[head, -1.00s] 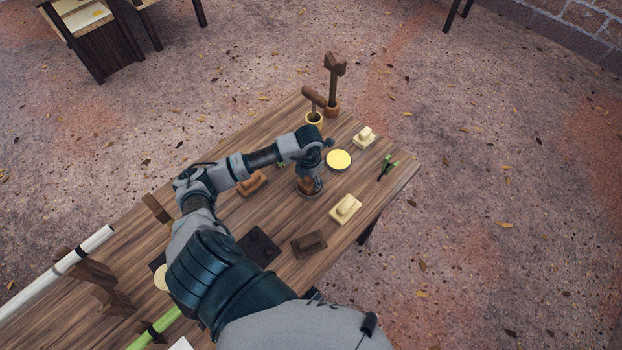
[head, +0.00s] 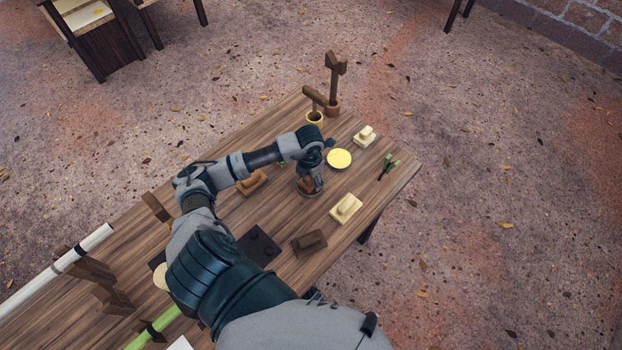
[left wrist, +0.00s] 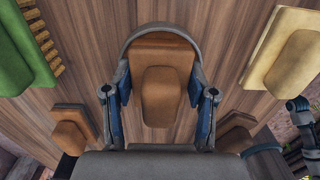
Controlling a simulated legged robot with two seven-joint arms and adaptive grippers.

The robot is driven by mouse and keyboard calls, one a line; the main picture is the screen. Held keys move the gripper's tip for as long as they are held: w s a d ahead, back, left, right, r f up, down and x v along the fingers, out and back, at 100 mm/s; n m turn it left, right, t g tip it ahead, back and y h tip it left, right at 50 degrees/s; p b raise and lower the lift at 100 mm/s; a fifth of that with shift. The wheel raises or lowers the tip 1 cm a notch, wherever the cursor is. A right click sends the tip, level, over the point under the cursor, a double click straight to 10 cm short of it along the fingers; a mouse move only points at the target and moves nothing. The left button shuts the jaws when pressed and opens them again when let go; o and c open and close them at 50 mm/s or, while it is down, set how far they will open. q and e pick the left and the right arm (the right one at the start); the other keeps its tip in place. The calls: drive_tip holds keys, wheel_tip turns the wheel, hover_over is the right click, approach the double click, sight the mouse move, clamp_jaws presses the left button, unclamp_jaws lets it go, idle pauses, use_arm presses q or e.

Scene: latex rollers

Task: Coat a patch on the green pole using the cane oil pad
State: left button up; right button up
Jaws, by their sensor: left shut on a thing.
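My left gripper (head: 314,184) is over the table, shut on a brown pad with a raised block handle. In the left wrist view the pad (left wrist: 160,90) sits between the two fingers, and a grey rounded rim shows around its far end. In the head view the gripper mostly hides this pad, which is low over a small round grey dish (head: 310,195). The bright green pole (head: 165,324) lies at the bottom left, partly hidden by my arm. No label shows which pad carries cane oil. My right gripper is not in view.
A white pole (head: 60,270) rests on wooden stands at left. Upright wooden tools (head: 333,85) stand at the far edge.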

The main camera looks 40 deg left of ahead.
use_arm(q)
drive_tip(key=shift+f, duration=0.1)
idle(0.3)
drive_tip(key=shift+a+r+p, duration=0.1)
drive_tip(key=shift+r+p, duration=0.75)
drive_tip(key=shift+r, duration=0.35)
drive_tip(key=shift+r+p, duration=1.5)
drive_tip(key=shift+r, duration=0.85)
